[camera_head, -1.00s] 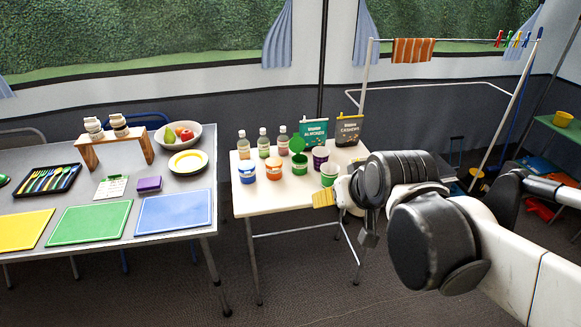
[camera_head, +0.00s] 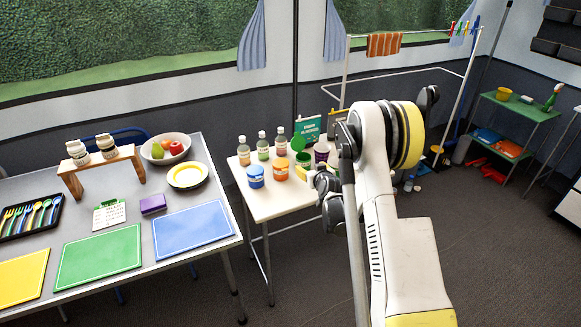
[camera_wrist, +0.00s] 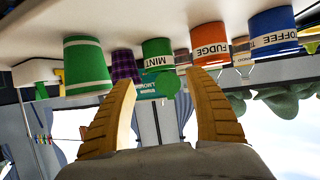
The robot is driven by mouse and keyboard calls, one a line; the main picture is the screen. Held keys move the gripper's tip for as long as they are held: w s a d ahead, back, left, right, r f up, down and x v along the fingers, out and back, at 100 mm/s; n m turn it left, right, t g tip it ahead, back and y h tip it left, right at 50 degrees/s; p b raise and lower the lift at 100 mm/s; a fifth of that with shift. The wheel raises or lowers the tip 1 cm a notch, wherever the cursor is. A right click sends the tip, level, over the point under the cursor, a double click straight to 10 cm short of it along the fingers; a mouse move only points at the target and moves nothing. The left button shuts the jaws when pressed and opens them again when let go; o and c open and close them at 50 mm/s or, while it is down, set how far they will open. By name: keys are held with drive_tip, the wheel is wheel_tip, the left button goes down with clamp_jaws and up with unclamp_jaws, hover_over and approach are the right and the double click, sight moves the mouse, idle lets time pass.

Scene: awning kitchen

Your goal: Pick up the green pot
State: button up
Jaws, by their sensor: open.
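Two green vessels show in the wrist view, which is upside down. A green pot labelled MINT (camera_wrist: 157,50) appears between and beyond my fingertips. A plain green cup (camera_wrist: 88,66) with a pale band is to its left. In the head view the MINT pot (camera_head: 304,160) is partly hidden by my arm, and the plain green cup is hidden. My gripper (camera_wrist: 162,80) is open, with two yellow fingers apart and nothing between them. In the head view it is at the small table's right side, mostly covered by my arm.
On the small white table (camera_head: 262,203) stand an orange FUDGE pot (camera_head: 279,169), a blue COFFEE pot (camera_head: 255,177), several bottles and a purple checked cup (camera_head: 321,152). A green disc (camera_head: 297,144) is near the MINT pot. The table's front is clear.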

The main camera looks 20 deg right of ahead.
sight(305, 164)
drive_tip(key=x, duration=0.2)
drive_tip(key=b+x, duration=0.1)
drive_tip(key=f+x, duration=0.1)
drive_tip(key=x, duration=0.1)
drive_tip(key=shift+d+f+b, duration=0.2)
drive_tip(key=shift+f+b, duration=0.05)
drive_tip(key=shift+b, duration=0.1)
drive_tip(key=b+x, duration=0.2)
drive_tip(key=x, duration=0.3)
drive_tip(key=shift+w+a+b, duration=0.1)
drive_tip(key=shift+w+b, duration=0.05)
drive_tip(key=shift+b, duration=0.25)
drive_tip(key=shift+w, duration=0.35)
drive_tip(key=shift+r, duration=0.1)
drive_tip(key=shift+c, duration=0.2)
drive_tip(key=c, duration=0.9)
